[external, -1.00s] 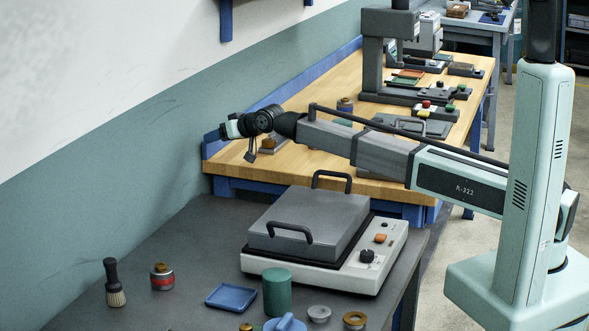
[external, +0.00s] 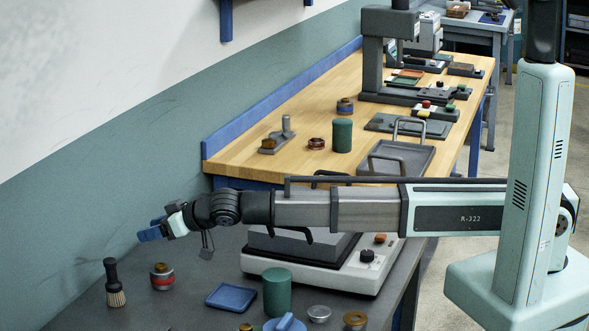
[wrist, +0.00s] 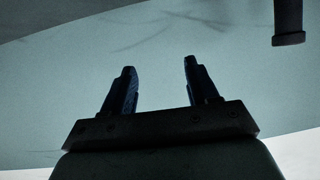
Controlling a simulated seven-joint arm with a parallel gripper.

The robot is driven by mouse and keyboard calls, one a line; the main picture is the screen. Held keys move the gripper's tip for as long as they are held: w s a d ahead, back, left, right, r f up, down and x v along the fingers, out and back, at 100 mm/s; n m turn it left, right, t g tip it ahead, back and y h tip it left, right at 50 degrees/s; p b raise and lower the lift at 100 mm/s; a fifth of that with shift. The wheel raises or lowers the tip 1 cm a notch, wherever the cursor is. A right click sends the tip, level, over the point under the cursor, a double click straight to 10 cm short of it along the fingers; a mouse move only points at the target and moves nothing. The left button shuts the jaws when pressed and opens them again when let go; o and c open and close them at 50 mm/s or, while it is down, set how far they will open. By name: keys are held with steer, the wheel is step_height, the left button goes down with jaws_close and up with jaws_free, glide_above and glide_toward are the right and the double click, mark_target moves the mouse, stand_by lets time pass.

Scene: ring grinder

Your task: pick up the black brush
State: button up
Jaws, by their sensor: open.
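The black brush (external: 113,283) stands upright on the dark grey table at the lower left of the external view, black handle up and pale bristles down. My gripper (external: 149,233) is above and to the right of the brush in that view, apart from it. Its blue fingers point left toward the wall. In the wrist view my gripper (wrist: 159,78) is open, with nothing between its two dark fingers. The brush is not seen in the wrist view, which shows mostly the wall.
A red-banded jar (external: 162,276) stands right of the brush. A blue tray (external: 231,297), a green cylinder (external: 277,292) and several small items lie farther right. The grey-lidded machine (external: 310,268) is under my arm. The wooden bench (external: 255,150) is behind.

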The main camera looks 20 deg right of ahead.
steer(key=n+y, duration=0.2)
glide_toward(107, 283)
step_height(107, 283, up, 4)
steer(key=s+d, duration=0.2)
steer(key=shift+g, duration=0.4)
steer(key=x, duration=0.8)
steer(key=shift+w+d+f, duration=0.1)
steer(key=shift+d+f, duration=0.05)
steer(key=shift+f, duration=0.15)
steer(key=shift+d+f+x, duration=0.1)
steer(key=shift+f+x, duration=0.05)
steer(key=shift+x, duration=0.8)
steer(key=shift+d+f+x, duration=0.1)
steer(key=shift+x, duration=0.85)
steer(key=shift+d+f+x, duration=0.1)
steer(key=shift+f+x, duration=0.05)
steer(key=shift+x, duration=0.8)
steer(key=shift+w, duration=0.1)
steer(key=shift+c, duration=0.2)
jaws_close()
